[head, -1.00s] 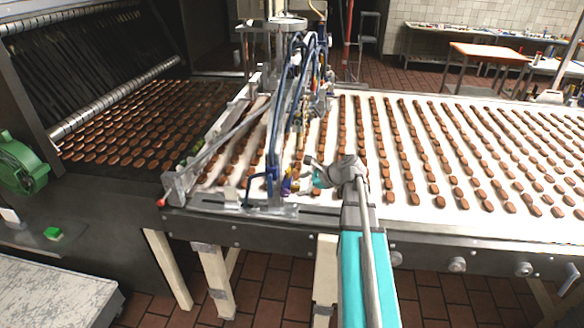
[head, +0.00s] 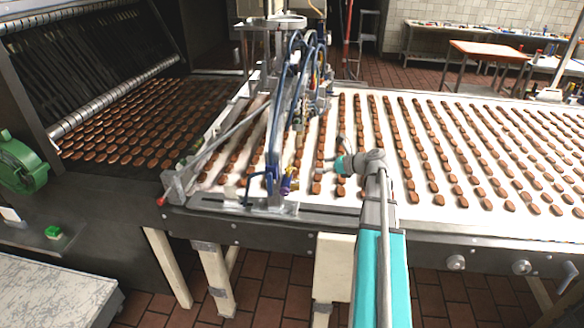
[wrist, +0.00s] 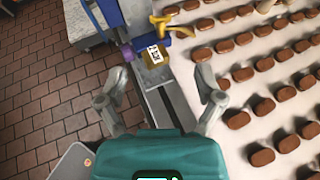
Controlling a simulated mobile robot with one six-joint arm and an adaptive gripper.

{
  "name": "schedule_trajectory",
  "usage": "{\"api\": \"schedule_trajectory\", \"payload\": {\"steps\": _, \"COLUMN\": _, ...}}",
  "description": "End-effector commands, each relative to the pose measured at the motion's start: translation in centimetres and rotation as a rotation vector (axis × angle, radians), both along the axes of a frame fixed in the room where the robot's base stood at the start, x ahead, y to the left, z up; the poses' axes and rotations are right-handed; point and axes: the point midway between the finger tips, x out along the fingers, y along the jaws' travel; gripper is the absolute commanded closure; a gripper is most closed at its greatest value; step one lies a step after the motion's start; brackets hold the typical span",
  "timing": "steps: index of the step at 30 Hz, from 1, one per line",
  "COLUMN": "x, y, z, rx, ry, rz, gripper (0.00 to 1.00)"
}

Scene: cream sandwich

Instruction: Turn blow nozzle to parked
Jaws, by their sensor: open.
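In the head view my gripper (head: 342,163) is over the white belt (head: 420,215), to the right of the depositing machine's frame. In the wrist view my gripper (wrist: 155,90) has its two grey fingers wide apart with nothing between them. Ahead of the fingers is a yellow lever-like part (wrist: 174,23), with a brass-coloured block with a black-and-white tag (wrist: 154,55) and a purple part (wrist: 127,52) beside it. In the head view a purple and yellow fitting (head: 287,183) sits low on the machine's front. I cannot tell for sure which of these is the blow nozzle.
Rows of brown biscuits (head: 435,168) cover the belt right beside my gripper. A grey rail (wrist: 160,105) runs under the fingers. Blue hoses (head: 277,110) hang on the machine. A green motor (head: 20,165) stands at the far left. The tiled floor (head: 270,290) lies in front.

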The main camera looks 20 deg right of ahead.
Motion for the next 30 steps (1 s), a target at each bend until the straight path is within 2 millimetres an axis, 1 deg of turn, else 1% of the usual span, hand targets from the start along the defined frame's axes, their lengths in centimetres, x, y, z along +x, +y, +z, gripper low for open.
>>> {"api": "schedule_trajectory", "payload": {"steps": 8, "x": 2.1, "y": 1.4, "z": -1.3, "rx": -0.001, "ry": -0.001, "rz": 0.003, "gripper": 0.14}}
{"api": "schedule_trajectory", "payload": {"steps": 21, "x": 7.3, "y": 4.9, "z": -3.9, "rx": -0.002, "ry": 0.000, "rz": 0.005, "gripper": 0.14}}
{"api": "schedule_trajectory", "payload": {"steps": 27, "x": 9.2, "y": 6.2, "z": -4.7, "rx": -0.001, "ry": 0.000, "rz": 0.004, "gripper": 0.14}}
{"api": "schedule_trajectory", "payload": {"steps": 30, "x": 9.8, "y": 6.6, "z": -5.0, "rx": -0.001, "ry": 0.000, "rz": 0.004, "gripper": 0.14}}
